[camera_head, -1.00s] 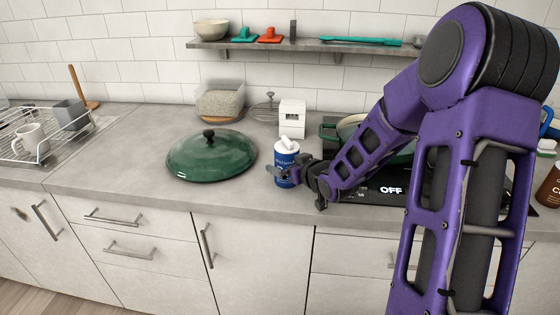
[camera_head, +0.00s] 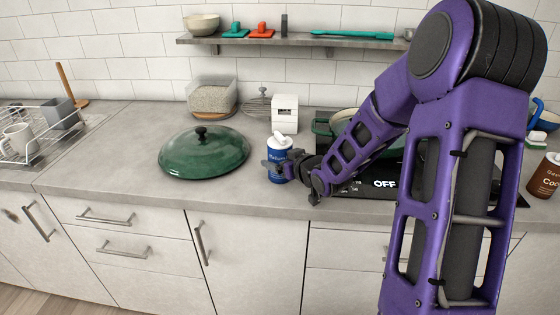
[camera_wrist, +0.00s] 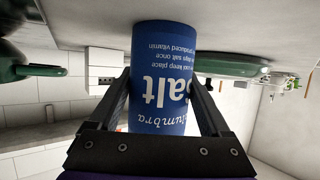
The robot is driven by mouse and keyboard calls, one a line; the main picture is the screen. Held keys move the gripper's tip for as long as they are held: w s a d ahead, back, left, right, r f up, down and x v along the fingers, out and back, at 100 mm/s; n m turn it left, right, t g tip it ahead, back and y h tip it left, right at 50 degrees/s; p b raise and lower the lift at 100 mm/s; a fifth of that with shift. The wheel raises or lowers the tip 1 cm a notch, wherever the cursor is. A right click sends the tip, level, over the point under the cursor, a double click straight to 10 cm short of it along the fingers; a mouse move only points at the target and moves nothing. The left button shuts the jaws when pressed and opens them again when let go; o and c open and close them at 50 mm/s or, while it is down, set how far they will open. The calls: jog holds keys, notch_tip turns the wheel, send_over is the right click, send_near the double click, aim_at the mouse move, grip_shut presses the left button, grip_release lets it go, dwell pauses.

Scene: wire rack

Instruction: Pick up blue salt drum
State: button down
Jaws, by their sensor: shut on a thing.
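The blue salt drum (camera_head: 279,163) has a white top and stands upright near the front of the grey counter, right of the green lid. My gripper (camera_head: 276,167) reaches it from the right, with its fingers around the drum's body. In the wrist view the drum (camera_wrist: 160,75) appears upside down with its "Salt" label towards me. The gripper's fingers (camera_wrist: 160,100) lie on both sides of it. I cannot tell whether the drum's base touches the counter.
A green glass lid (camera_head: 204,152) lies left of the drum. A white box-shaped timer (camera_head: 285,113) and a clear container of grain (camera_head: 211,98) stand behind. A black cooktop (camera_head: 365,188) with a green pan is at the right. Bare counter (camera_head: 110,160) lies at left.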

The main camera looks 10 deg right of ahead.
aim_at(280, 134)
notch_tip(280, 134, up, 10)
jog(key=p, duration=0.3)
jog(key=shift+r, duration=0.1)
dwell(0.5)
